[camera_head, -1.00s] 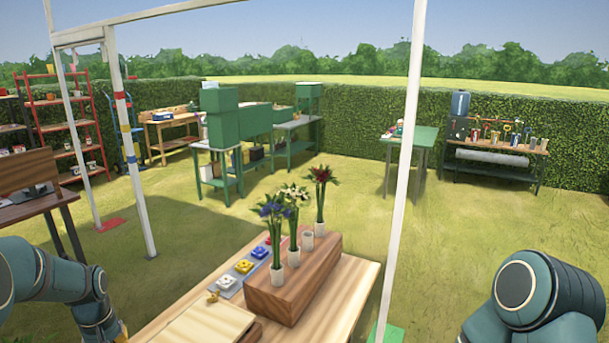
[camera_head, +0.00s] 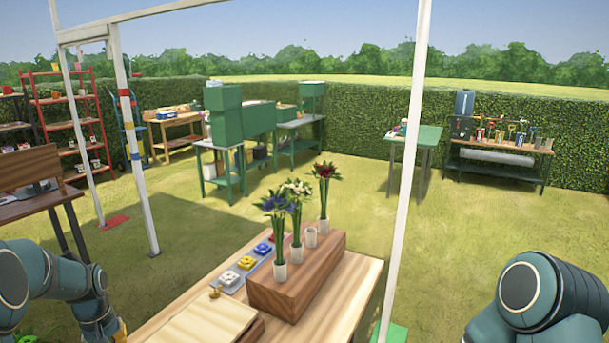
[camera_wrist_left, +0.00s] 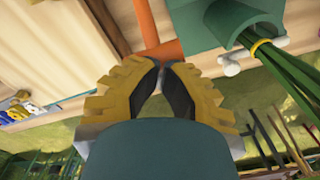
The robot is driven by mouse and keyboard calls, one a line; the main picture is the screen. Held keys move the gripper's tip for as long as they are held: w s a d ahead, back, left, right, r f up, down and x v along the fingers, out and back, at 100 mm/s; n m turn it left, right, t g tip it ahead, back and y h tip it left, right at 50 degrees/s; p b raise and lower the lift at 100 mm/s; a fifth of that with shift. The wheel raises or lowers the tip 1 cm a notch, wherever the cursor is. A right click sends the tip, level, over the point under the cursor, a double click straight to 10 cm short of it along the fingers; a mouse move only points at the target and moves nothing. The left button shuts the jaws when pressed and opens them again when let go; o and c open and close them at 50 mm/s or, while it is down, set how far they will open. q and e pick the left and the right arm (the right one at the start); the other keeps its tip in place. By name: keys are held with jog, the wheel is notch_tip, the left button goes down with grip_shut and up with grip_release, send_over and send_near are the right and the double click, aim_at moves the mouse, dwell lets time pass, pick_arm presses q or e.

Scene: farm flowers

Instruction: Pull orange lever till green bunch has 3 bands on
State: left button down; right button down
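In the left wrist view an orange lever (camera_wrist_left: 161,20) comes down from the top, with an orange crosspiece at its lower end. My left gripper (camera_wrist_left: 165,66) has its yellow fingers together at the tips, right at this crosspiece. I cannot tell whether they grip it or only touch it. The green bunch (camera_wrist_left: 290,78) of long stems comes out of a dark green tube (camera_wrist_left: 238,20) on the right. One yellow band (camera_wrist_left: 258,47) shows around the stems; any part inside the tube is hidden. My right gripper is not in view, only its arm.
In the head view a wooden table (camera_head: 345,310) carries a brown block (camera_head: 290,285) with several flower vases, and coloured pieces (camera_head: 246,262) beside it. A white post (camera_head: 405,170) stands at its right.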

pick_arm(q)
jog(key=shift+w+a+f+b, duration=0.15)
jog(key=shift+a+f+b, duration=0.2)
jog(key=shift+f, duration=0.45)
jog(key=shift+w+a+f+b, duration=0.15)
jog(key=shift+a+f+b, duration=0.15)
jog(key=shift+f, duration=0.45)
jog(key=shift+w+a+f+b, duration=0.15)
jog(key=shift+a+f+b, duration=0.1)
jog(key=shift+f+b, duration=0.5)
jog(key=shift+w+a+f+b, duration=0.15)
jog(key=shift+a+f+b, duration=0.15)
jog(key=shift+f, duration=0.7)
